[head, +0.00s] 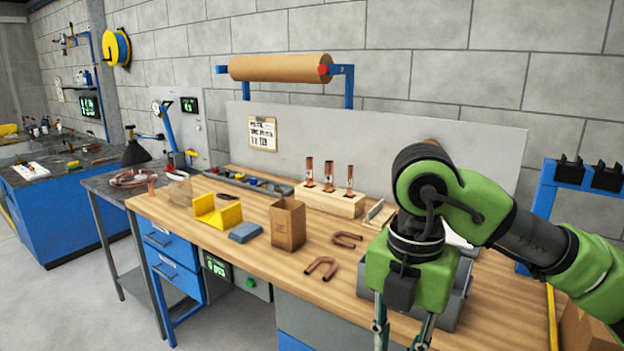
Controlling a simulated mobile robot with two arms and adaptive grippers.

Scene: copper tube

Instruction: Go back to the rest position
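My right arm comes in from the right, with its gripper (402,338) pointing down at the front right of the wooden workbench (290,262). Its fingers stand apart at the bottom edge of the head view, but their tips are cut off. I cannot see whether anything is between them. A grey bin (462,290) is partly hidden behind this gripper. My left gripper is not in view. Two bent copper tubes, one in front (321,268) and one behind (347,239), lie on the bench left of the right gripper. Several upright copper tubes (329,175) stand in a wooden block (330,200).
A cardboard box (288,225), a yellow block (217,213) and a blue-grey pad (245,232) stand on the bench. A tool tray (245,182) lies behind them. A paper roll (275,68) hangs above. A blue rack (560,185) stands at the right. The bench's front left is clear.

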